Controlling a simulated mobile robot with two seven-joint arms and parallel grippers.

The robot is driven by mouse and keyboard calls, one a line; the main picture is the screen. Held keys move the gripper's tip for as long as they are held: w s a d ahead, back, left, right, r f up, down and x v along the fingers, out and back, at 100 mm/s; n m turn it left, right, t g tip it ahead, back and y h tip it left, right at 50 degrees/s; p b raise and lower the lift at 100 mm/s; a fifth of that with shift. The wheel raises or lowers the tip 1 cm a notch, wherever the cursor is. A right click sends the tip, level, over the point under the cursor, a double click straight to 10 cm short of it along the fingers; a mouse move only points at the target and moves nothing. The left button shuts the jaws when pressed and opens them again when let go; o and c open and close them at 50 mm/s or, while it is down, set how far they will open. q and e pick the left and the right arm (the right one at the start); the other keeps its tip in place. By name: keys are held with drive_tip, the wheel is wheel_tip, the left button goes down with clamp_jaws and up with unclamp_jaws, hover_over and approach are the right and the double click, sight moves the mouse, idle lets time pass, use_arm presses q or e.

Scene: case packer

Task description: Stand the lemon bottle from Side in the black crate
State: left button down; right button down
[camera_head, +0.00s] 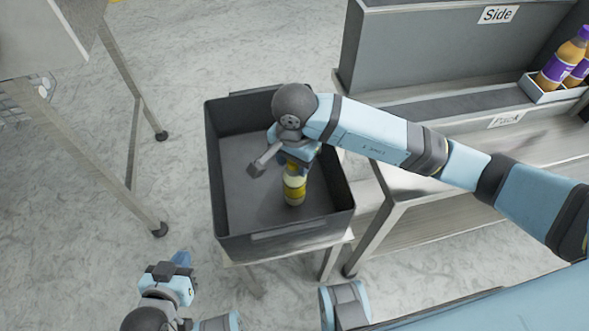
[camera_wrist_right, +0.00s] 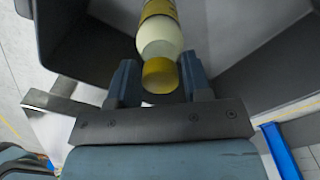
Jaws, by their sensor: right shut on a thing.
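The lemon bottle (camera_head: 294,190), pale with a yellow label, is inside the black crate (camera_head: 226,158) in the head view, towards the crate's right side. My right gripper (camera_head: 297,165) is above it, shut on its top end. In the right wrist view the lemon bottle (camera_wrist_right: 160,38) sits between the two fingers of my right gripper (camera_wrist_right: 158,80), with its yellow cap nearest the camera. The bottle looks roughly upright; whether its base touches the crate floor I cannot tell. My left gripper (camera_head: 181,262) is low at the left, away from the crate; its fingers are unclear.
The crate holds nothing else that I can see and stands on a small stand. A grey unit with a "Side" sign (camera_head: 497,15) is at the upper right. Bottles with purple labels (camera_head: 562,60) stand in a tray there. A metal table (camera_head: 130,120) is at the left.

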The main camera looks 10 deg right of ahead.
sight(295, 181)
wheel_tip(295, 181, down, 4)
drive_tip(key=shift+r, duration=0.1)
drive_tip(key=shift+b, duration=0.3)
drive_tip(key=c, duration=0.5)
unclamp_jaws()
drive_tip(key=shift+c, duration=0.2)
